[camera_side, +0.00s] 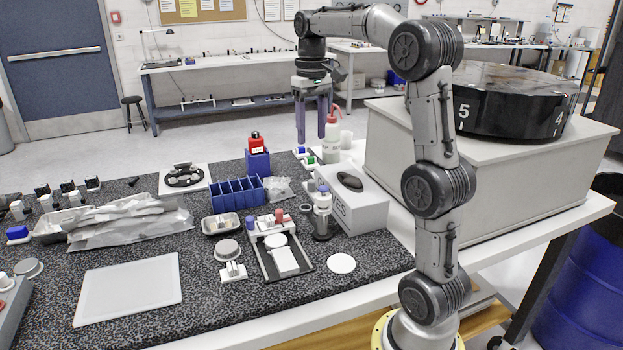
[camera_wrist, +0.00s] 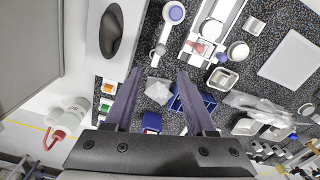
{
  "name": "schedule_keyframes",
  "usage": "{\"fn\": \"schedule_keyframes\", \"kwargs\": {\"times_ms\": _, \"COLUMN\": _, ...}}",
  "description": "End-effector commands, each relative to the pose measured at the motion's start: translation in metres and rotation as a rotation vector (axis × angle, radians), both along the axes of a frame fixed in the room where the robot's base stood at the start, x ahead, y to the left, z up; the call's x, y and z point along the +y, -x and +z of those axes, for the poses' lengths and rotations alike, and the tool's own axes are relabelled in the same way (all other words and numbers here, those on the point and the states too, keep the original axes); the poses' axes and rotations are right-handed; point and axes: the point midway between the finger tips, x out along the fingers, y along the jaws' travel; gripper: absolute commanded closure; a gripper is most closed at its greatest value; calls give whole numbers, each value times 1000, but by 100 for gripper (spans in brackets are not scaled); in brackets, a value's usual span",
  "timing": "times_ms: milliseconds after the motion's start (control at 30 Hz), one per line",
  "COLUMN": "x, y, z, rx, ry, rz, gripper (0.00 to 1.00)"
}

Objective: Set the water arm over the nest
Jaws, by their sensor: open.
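My gripper (camera_side: 311,137) is open and empty, pointing down high above the back of the bench. Its two purple fingers also show in the wrist view (camera_wrist: 158,73), with nothing between the tips. A small fixture (camera_side: 292,268) with a dark base, white round pad, white block and red and blue knobs sits mid-bench, well forward of my gripper. It shows at the top of the wrist view (camera_wrist: 188,52). I cannot tell which of its parts is the water arm or the nest. A grey round disc (camera_side: 228,249) lies left of it.
A blue divided rack (camera_side: 237,194), a red-topped item in a blue holder (camera_side: 257,148), a tissue box (camera_side: 352,208), a blue-capped bottle (camera_side: 322,215) and a red-capped wash bottle (camera_side: 331,143) stand nearby. A white tray (camera_side: 128,288) lies front left. A large box (camera_side: 480,185) stands right.

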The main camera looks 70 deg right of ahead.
Motion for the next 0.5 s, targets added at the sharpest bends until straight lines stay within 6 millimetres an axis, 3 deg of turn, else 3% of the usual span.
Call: {"fn": "schedule_keyframes", "kwargs": {"times_ms": 500, "x": 1, "y": 1, "z": -96, "rx": 3, "ry": -2, "rz": 2, "gripper": 45}}
